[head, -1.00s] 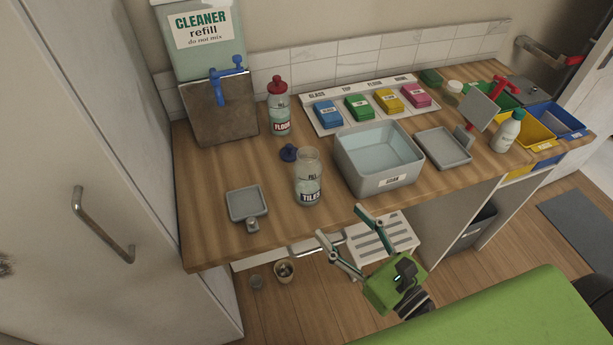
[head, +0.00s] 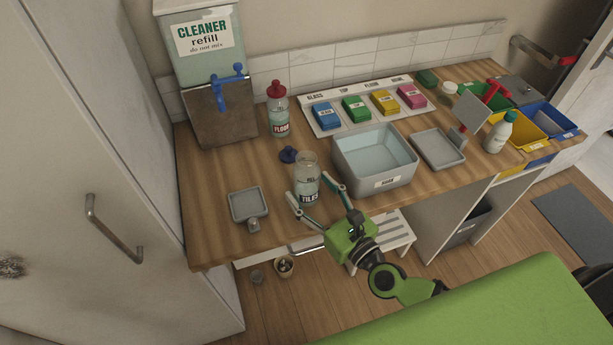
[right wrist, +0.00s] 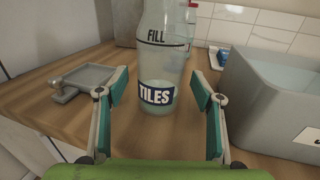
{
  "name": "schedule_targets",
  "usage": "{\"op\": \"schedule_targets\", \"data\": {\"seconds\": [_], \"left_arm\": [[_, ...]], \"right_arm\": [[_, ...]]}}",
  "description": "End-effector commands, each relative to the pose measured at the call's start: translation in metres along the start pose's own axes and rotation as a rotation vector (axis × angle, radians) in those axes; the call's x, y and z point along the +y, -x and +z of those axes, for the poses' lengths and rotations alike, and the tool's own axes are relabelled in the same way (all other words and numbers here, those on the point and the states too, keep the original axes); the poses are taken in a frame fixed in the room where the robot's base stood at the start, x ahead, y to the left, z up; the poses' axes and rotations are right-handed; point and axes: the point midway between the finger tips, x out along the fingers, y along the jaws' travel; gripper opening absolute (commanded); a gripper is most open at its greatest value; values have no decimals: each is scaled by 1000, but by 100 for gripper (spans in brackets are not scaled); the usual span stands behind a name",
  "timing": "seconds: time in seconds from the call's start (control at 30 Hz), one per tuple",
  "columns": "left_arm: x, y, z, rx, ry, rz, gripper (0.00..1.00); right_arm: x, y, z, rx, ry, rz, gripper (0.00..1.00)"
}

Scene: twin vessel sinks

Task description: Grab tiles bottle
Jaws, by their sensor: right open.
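The tiles bottle (head: 306,176) is clear, with a dark TILES label and a FILL line. It stands upright and uncapped on the wooden counter, with a little pale liquid at its bottom. It also shows in the right wrist view (right wrist: 160,62). My right gripper (head: 314,197) is open at the counter's front edge, its fingers pointing at the bottle. In the right wrist view the bottle stands between and just beyond the fingertips (right wrist: 158,92), with gaps on both sides. A dark blue cap (head: 288,155) lies behind the bottle. My left gripper is not in view.
A grey basin (head: 375,163) stands close right of the bottle. A small grey tray (head: 244,206) lies to the left. The red-capped floor bottle (head: 278,115) and the cleaner refill tank (head: 203,50) with a blue tap (head: 231,88) stand behind.

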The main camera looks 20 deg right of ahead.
Motion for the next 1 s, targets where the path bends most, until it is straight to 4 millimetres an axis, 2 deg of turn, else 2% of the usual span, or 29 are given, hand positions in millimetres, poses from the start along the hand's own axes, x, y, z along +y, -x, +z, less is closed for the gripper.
{"op": "schedule_targets", "data": {"seconds": [0.1, 0.2, 0.43, 0.47, 0.63, 0.67, 1.0], "left_arm": [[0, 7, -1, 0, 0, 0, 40], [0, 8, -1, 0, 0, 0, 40], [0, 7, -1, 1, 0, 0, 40], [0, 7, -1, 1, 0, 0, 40], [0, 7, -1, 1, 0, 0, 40], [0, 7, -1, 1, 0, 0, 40], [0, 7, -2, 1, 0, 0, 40]], "right_arm": [[0, -16, 2, -1, 1, -1, 61], [0, -21, 1, -1, 0, 0, 61], [0, -22, 0, 1, 0, 1, 61], [0, -22, 0, 1, 0, 0, 56], [0, -22, 0, 0, 0, 0, 12], [0, -22, 0, 0, 0, 0, 8], [0, -22, 2, -3, 0, 0, 8]]}}
